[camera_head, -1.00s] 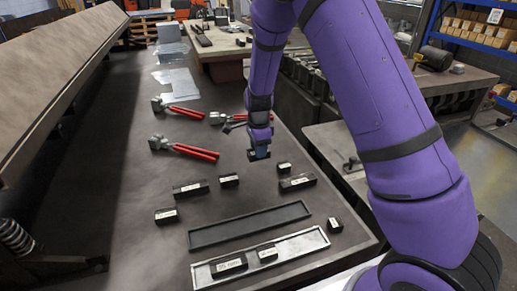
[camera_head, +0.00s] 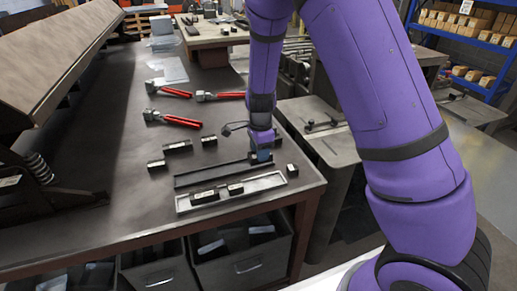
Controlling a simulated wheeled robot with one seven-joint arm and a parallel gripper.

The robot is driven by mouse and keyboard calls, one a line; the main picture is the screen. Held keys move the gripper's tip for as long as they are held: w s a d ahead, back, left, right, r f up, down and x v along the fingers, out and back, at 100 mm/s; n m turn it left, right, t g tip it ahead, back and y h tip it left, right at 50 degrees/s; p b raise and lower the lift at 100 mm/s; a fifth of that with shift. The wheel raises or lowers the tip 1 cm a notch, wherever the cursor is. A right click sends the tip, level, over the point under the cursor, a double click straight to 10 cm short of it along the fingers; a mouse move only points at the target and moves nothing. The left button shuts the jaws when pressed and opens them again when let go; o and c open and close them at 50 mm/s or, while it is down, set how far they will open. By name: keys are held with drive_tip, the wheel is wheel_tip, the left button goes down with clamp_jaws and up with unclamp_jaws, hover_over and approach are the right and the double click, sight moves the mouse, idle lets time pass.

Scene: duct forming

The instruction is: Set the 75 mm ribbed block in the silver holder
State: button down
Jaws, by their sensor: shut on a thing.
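The silver holder (camera_head: 254,187) is a long, shallow, light grey tray near the table's front edge. A longer black block (camera_head: 205,197) and a shorter black block (camera_head: 236,188) stand in its left and middle parts; its right part is bare. My gripper (camera_head: 262,157) points down above the right end of a dark tray, just behind the silver holder. It is shut on a small dark block, mostly hidden by the fingers. The ribs and label of the held block are too small to make out.
The dark tray (camera_head: 205,177) lies behind the silver holder. Loose black blocks stand around: left (camera_head: 157,165), behind (camera_head: 177,147), (camera_head: 209,141), and right (camera_head: 292,170). Red-handled tools (camera_head: 180,121) lie farther back. Drawers (camera_head: 250,268) hang below the table edge.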

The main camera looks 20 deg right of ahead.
drive_tip(key=shift+s+f, duration=0.1)
drive_tip(key=shift+s, duration=0.4)
drive_tip(key=shift+f, duration=4.65)
drive_tip(key=c, duration=0.6)
unclamp_jaws()
wheel_tip(320, 180, up, 11)
